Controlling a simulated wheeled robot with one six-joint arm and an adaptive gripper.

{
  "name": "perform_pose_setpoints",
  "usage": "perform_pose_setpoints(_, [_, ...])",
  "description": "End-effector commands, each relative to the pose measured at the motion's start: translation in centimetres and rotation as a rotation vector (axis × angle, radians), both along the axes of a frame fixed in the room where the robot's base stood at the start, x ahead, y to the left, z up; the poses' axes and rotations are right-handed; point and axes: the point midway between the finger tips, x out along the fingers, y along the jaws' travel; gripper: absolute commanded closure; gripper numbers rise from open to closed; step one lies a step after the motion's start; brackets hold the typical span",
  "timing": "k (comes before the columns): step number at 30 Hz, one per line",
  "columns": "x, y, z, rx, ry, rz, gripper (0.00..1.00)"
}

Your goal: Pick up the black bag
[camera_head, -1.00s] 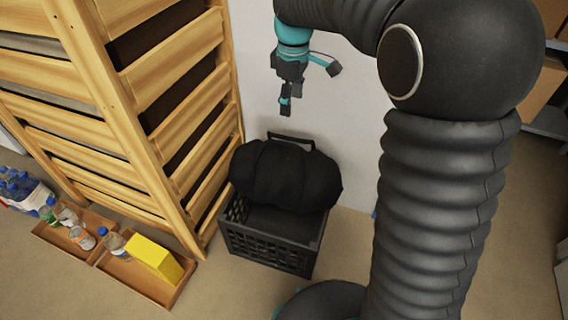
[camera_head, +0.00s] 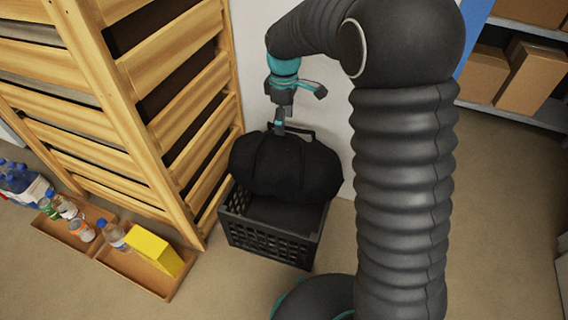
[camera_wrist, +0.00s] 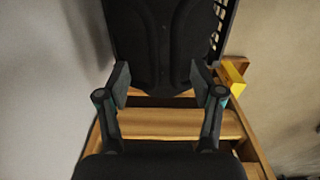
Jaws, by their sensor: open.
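The black bag (camera_head: 285,170) rests on top of a black crate (camera_head: 268,246), against the white wall. Its handle (camera_head: 303,132) stands up at the back. My gripper (camera_head: 279,130) points down at the bag's top edge, beside the handle. In the wrist view the bag (camera_wrist: 160,45) fills the upper middle, seen between and beyond the two parted fingers of my gripper (camera_wrist: 159,85).
A wooden slatted rack (camera_head: 165,90) stands close on the left of the bag. Wooden trays (camera_head: 140,276) with bottles, cans and a yellow box (camera_head: 154,251) lie on the floor at lower left. Shelves with cardboard boxes (camera_head: 530,78) stand at upper right. Floor right of my arm is clear.

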Motion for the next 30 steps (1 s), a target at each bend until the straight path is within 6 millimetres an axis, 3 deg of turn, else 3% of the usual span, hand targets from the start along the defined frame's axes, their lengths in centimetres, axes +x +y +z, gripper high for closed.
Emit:
perform_pose_setpoints(9, [-0.6,-0.3,-4.1,0.0,0.002,0.0,0.33])
perform_pose_setpoints(18, [-0.6,-0.3,-4.6,-0.001,0.001,0.0,0.33])
perform_pose_setpoints(19, [-0.6,-0.3,-4.6,-0.001,0.001,0.0,0.36])
perform_pose_setpoints(27, [-0.6,-0.3,-4.5,-0.001,0.001,0.0,1.0])
perform_pose_setpoints(30, [-0.6,-0.3,-4.5,0.0,0.001,0.0,1.0])
